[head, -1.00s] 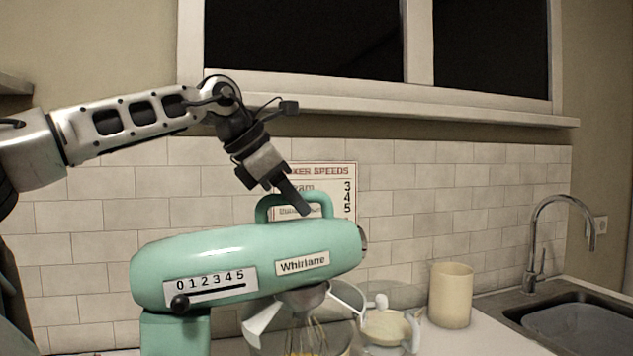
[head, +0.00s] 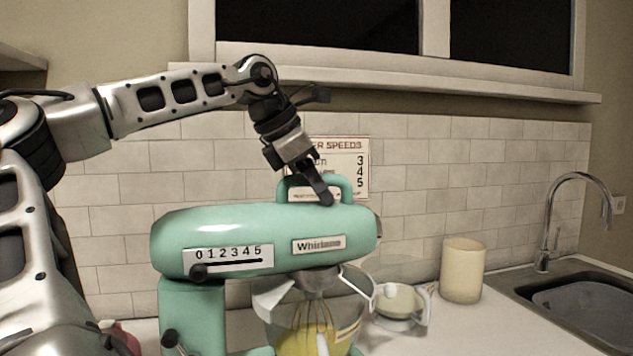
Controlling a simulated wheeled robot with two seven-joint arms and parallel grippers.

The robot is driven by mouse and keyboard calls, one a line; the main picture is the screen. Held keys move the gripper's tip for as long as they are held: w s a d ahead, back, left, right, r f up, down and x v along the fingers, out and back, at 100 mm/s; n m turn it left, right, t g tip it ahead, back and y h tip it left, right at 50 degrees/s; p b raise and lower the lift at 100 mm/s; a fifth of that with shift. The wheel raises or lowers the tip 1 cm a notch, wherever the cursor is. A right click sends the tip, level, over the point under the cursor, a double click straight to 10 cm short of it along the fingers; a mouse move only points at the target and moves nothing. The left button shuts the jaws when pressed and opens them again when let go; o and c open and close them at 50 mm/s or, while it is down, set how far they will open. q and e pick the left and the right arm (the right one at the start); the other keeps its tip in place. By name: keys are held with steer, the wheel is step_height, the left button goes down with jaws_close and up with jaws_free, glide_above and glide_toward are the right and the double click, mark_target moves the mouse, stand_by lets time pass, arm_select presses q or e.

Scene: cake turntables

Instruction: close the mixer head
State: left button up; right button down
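The mint-green stand mixer's head (head: 270,222) lies almost level above its bowl, its right end tilted up very slightly. A whisk (head: 312,312) hangs from it into the glass bowl (head: 272,310), which holds something yellow. The head's loop handle (head: 345,186) is on top near the right end. My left gripper (head: 325,194) points down and right, its dark finger overlapping the handle. Whether it touches the handle, and whether its fingers are apart, cannot be told. My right gripper is not in view.
A speed slider (head: 199,271) and a lever (head: 171,340) are on the mixer. A glass jug-like vessel (head: 398,302) and a beige canister (head: 462,272) stand to the right, before the sink (head: 575,300). A red object (head: 122,336) is at lower left. A tiled wall is behind.

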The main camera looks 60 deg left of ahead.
arm_select(q)
steer(key=shift+s+r, duration=0.1)
steer(key=shift+r, duration=0.1)
steer(key=v, duration=1.5)
steer(key=shift+s+r+p, duration=0.2)
steer(key=shift+r+p, duration=0.1)
steer(key=shift+p, duration=0.15)
steer(key=shift+a, duration=0.1)
